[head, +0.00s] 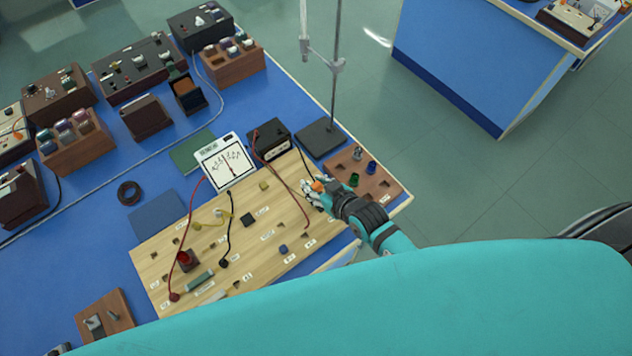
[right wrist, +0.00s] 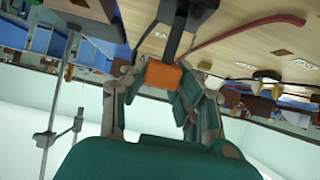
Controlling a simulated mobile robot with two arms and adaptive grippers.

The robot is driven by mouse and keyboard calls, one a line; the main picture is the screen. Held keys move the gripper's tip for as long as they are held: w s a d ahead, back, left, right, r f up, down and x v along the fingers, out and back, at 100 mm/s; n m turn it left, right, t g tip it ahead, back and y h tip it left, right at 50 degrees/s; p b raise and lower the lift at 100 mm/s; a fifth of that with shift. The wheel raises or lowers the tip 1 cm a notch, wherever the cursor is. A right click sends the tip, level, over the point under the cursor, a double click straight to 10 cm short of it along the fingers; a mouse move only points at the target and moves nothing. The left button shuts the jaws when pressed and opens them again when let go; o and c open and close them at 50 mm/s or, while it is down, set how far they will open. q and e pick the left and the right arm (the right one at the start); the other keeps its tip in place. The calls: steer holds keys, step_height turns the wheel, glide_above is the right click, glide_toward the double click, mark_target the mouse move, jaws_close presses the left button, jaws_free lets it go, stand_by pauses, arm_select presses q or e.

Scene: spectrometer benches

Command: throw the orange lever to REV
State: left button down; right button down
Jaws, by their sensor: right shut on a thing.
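The orange lever (head: 317,186) stands at the right end of the wooden circuit board (head: 262,210) in the head view. My right gripper (head: 315,190) reaches in from the lower right and is shut on the lever's orange handle. In the right wrist view the orange handle (right wrist: 163,75) sits between the two fingers of the right gripper (right wrist: 160,82). The lever's dark arm runs up from the handle to a black base. The REV label cannot be read. My left gripper is not clearly seen.
A white meter (head: 225,162) and a black box (head: 271,139) stand behind the board. A stand base (head: 320,139) with a tall rod and a brown block with pegs (head: 378,187) are close to my right gripper. Red and black wires cross the board.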

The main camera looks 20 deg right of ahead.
steer(key=c, duration=1)
jaws_free()
steer(key=shift+o, duration=0.2)
steer(key=shift+s, duration=0.1)
steer(key=v, duration=1.1)
steer(key=shift+s+r, duration=0.25)
steer(key=shift+r, duration=0.1)
steer(key=shift+d, duration=0.15)
